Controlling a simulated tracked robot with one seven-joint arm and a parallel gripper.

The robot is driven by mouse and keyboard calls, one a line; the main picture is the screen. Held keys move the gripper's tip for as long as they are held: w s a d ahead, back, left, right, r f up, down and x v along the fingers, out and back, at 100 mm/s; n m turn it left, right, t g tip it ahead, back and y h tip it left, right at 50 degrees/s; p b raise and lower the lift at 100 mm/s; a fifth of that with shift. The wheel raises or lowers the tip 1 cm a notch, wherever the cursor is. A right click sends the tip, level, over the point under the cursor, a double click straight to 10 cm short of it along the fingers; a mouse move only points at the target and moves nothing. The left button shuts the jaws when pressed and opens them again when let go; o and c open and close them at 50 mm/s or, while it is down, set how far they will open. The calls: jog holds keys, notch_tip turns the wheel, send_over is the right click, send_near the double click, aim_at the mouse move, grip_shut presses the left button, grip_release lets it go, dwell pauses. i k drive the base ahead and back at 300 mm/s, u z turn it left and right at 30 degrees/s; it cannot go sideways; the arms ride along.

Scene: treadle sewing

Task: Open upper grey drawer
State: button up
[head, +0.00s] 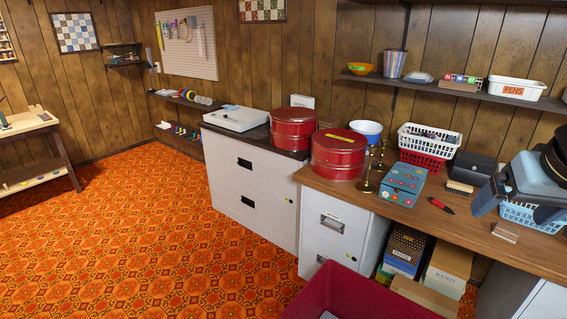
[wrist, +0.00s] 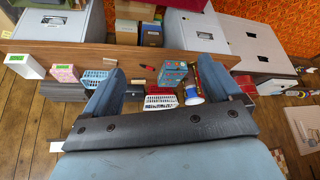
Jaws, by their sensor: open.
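A grey drawer cabinet (head: 344,235) stands under the left end of the wooden workbench. Its upper drawer (head: 332,224) has a metal handle and looks closed. In the wrist view, this cabinet (wrist: 200,32) is at the upper middle, beyond the bench edge. My gripper (head: 516,202) is at the right of the head view, above the bench and well away from the drawer. In the wrist view, its two blue-grey fingers (wrist: 163,76) are spread apart, with nothing held between them.
A wide pale cabinet (head: 245,172) with black handles stands left of the bench. A crimson bin (head: 345,295) is in front of the grey cabinet. Red tins (head: 338,158), a floral box (head: 403,180) and baskets (head: 428,143) crowd the bench. The orange carpet (head: 130,235) is open at left.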

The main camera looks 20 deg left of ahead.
aim_at(271, 175)
jog(key=u, duration=0.55)
jog(key=k, duration=0.55)
jog(key=u, duration=0.8)
jog(key=k, duration=0.7)
jog(key=u, duration=0.85)
jog(key=i, duration=2.55)
jog(key=z, duration=0.8)
jog(key=i, duration=0.95)
jog(key=z, duration=1)
jog(key=i, duration=0.7)
jog(key=z, duration=0.5)
